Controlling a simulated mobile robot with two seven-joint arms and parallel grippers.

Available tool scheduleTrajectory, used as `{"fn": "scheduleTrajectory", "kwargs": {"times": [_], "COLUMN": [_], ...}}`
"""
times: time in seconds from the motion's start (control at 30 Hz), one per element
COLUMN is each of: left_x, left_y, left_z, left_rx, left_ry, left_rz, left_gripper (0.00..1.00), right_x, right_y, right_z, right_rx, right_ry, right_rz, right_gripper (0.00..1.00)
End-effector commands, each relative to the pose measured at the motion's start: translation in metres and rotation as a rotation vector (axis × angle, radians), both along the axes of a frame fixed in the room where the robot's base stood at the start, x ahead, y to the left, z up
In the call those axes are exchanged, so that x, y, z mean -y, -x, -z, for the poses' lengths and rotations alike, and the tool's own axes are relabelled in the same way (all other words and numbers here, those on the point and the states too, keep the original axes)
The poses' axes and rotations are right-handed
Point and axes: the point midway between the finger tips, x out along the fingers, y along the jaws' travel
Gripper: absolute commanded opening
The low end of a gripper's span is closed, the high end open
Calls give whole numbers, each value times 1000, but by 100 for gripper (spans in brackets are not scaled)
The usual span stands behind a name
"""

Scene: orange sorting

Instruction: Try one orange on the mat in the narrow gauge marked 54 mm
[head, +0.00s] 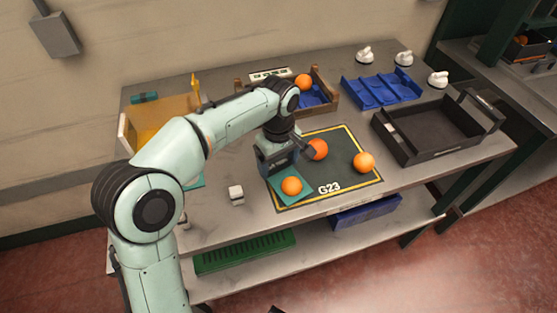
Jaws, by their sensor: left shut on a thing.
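The dark mat (338,178) marked G23 has a yellow border and lies in the middle of the table. Three oranges show at it: one at the front left (291,186), one behind (318,149) beside my gripper and one at the right (364,162). A flat teal plate (280,197), seemingly the narrow gauge, is at the mat's front left corner, with the front left orange showing within its outline. Its marking is not readable. My left gripper (279,171) points down and is shut on the plate's rear side; its fingertips are mostly hidden. My right gripper is not in view.
A wooden crate (331,95) with an orange stands behind the mat. A blue tray (380,89) and a black crate (379,126) stand to the right. A small white block (236,195) is left of the mat. Another teal piece (196,183) is partly hidden by my arm.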

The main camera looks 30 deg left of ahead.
Motion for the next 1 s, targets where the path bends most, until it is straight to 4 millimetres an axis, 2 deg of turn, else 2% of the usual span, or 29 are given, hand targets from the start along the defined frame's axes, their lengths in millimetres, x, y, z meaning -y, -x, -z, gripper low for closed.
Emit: {"fn": "scheduleTrajectory", "kwargs": {"times": [0.6, 1.0], "left_x": [0, 0], "left_y": [0, 0], "left_z": [13, 14], "left_rx": [-1, 0], "left_ry": [0, 0], "left_rz": [0, 0], "left_gripper": [52, 52], "right_x": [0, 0], "right_y": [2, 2], "right_z": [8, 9], "right_rx": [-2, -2], "right_ry": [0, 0], "right_rz": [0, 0], "right_gripper": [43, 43]}}
